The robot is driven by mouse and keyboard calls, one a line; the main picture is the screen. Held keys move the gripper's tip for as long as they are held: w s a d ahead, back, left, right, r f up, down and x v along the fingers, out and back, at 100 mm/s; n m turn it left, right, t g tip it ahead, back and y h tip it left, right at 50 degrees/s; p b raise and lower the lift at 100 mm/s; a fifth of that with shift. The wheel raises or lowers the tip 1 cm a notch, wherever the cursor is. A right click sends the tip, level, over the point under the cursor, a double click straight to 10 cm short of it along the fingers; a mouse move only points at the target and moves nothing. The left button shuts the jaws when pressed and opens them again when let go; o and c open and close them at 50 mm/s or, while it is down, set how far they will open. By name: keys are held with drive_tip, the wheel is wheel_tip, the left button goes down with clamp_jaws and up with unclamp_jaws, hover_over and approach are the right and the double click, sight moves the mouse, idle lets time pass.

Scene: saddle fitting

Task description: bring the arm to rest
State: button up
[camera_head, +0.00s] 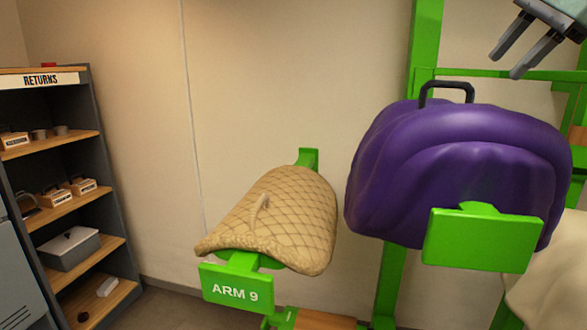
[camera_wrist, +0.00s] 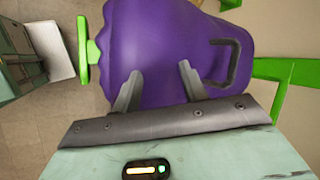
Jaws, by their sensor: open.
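My gripper (camera_head: 518,46) is at the upper right of the head view, above and to the right of the purple saddle, with its two fingers apart and nothing between them. In the wrist view my gripper (camera_wrist: 157,88) shows both fingers spread in front of the purple saddle (camera_wrist: 165,45). The purple saddle (camera_head: 450,170) hangs over a green arm with a blank green end plate (camera_head: 480,238). Its black handle (camera_head: 446,92) stands up on top and is free of my fingers. The rest of my arm is outside the head view.
A tan quilted pad (camera_head: 275,215) lies over the green arm marked ARM 9 (camera_head: 235,287). Green posts (camera_head: 424,45) and a crossbar (camera_head: 490,74) stand near my gripper. A RETURNS shelf (camera_head: 70,200) with boxes is at the left. The wall between is bare.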

drive_tip(key=s+a+f+n+g, duration=0.2)
drive_tip(key=s+a+f+n, duration=0.3)
drive_tip(key=a+f, duration=0.5)
drive_tip(key=s+a+f+n+g, duration=0.2)
drive_tip(key=a+f+n, duration=0.4)
drive_tip(key=a+f, duration=0.4)
drive_tip(key=s+a+f+n+g+h, duration=0.2)
drive_tip(key=s+a+f+n+h, duration=0.15)
drive_tip(key=s+f+n, duration=1.2)
drive_tip(key=s+f+m+b, duration=0.2)
drive_tip(key=s+f+b, duration=0.2)
drive_tip(key=f+b, duration=0.4)
drive_tip(key=shift+f, duration=0.3)
drive_tip(key=shift+a+y, duration=0.1)
drive_tip(key=shift+y, duration=0.15)
drive_tip(key=shift+c, duration=0.7)
